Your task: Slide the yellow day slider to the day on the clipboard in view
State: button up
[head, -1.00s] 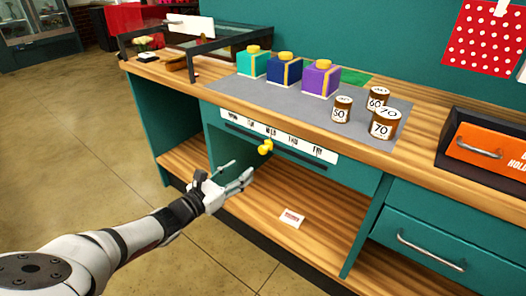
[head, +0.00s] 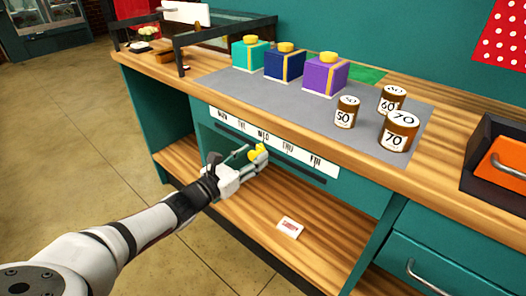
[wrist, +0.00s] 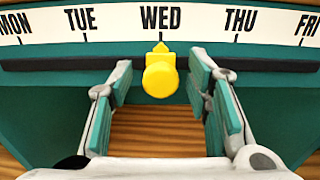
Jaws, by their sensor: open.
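The yellow day slider (wrist: 160,77) sits in its dark slot, with its pointer at WED on the white day strip (wrist: 198,22). In the wrist view my gripper (wrist: 158,82) is open, with one finger on each side of the slider and a gap on both sides. In the head view the slider (head: 257,153) shows at the tips of my gripper (head: 253,157). The day strip (head: 226,119) runs along the bench front from MON to FRI. I cannot make out a clipboard with a readable day.
Teal, navy and purple boxes (head: 326,75) stand on the grey mat (head: 222,84) above. Several brown numbered weights (head: 398,131) stand to their right. A small white card (head: 290,228) lies on the lower wooden shelf (head: 250,217). A teal drawer (head: 432,262) is at right.

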jog(key=shift+w+d, duration=0.3)
jog(key=shift+c, duration=0.6)
grip_shut()
jog(key=s+d+p, duration=0.4)
jog(key=d+p, duration=0.1)
jog(key=shift+s+d+r, duration=0.15)
jog(key=shift+s, duration=0.05)
jog(key=shift+s+d+p, duration=0.3)
jog(key=shift+d+p, duration=0.15)
jog(key=shift+p, duration=0.1)
jog(key=shift+f, duration=0.2)
jog(key=shift+o, duration=0.6)
grip_release()
jog(key=shift+r, duration=0.15)
